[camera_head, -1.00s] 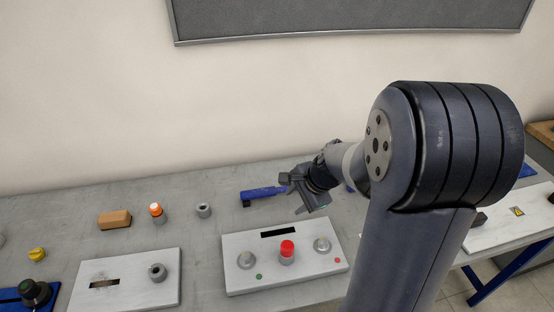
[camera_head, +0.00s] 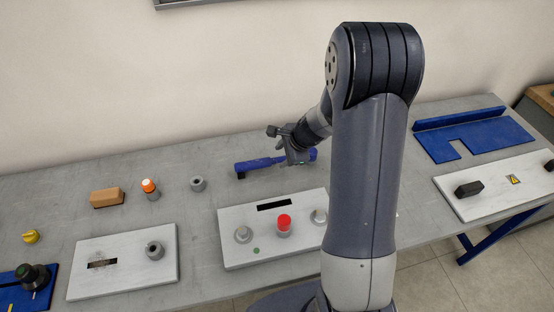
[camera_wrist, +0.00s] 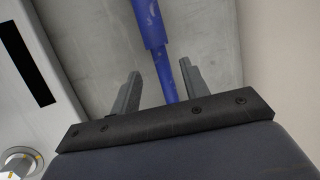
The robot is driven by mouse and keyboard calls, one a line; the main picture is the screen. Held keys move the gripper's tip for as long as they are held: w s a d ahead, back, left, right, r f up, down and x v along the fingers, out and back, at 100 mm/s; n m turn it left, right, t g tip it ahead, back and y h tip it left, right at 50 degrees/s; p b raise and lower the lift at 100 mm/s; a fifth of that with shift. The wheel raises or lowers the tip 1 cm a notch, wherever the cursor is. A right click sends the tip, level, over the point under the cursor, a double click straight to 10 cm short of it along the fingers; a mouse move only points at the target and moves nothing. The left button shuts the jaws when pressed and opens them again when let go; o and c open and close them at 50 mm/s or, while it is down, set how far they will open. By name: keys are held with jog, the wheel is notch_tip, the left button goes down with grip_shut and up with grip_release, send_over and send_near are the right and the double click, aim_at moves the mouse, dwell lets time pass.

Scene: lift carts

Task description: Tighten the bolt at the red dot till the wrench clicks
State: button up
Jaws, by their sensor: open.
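A blue wrench (camera_head: 258,164) lies on the grey table behind the white fixture plate (camera_head: 232,262). My gripper (camera_head: 286,148) is over its right part. In the wrist view the wrench (camera_wrist: 152,25) runs between my open fingers (camera_wrist: 160,88), closer to the right finger; I cannot tell whether they touch. The plate carries a left bolt (camera_head: 243,234) near a green dot (camera_head: 256,251) and a right bolt (camera_head: 319,216), partly behind my arm. A bolt also shows in the wrist view (camera_wrist: 18,162). The red dot is hidden now.
A red button (camera_head: 283,223) stands between the bolts, below a black slot (camera_head: 274,205). Left are a second white plate (camera_head: 125,290), a wooden block (camera_head: 107,197), an orange-capped part (camera_head: 150,187) and a grey nut (camera_head: 197,184). A blue panel (camera_head: 480,140) lies at right.

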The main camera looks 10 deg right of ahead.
aim_at(278, 159)
jog(key=shift+x, duration=2.1)
jog(key=shift+w+d, duration=0.1)
jog(key=shift+d, duration=0.05)
jog(key=shift+c, duration=0.2)
grip_shut()
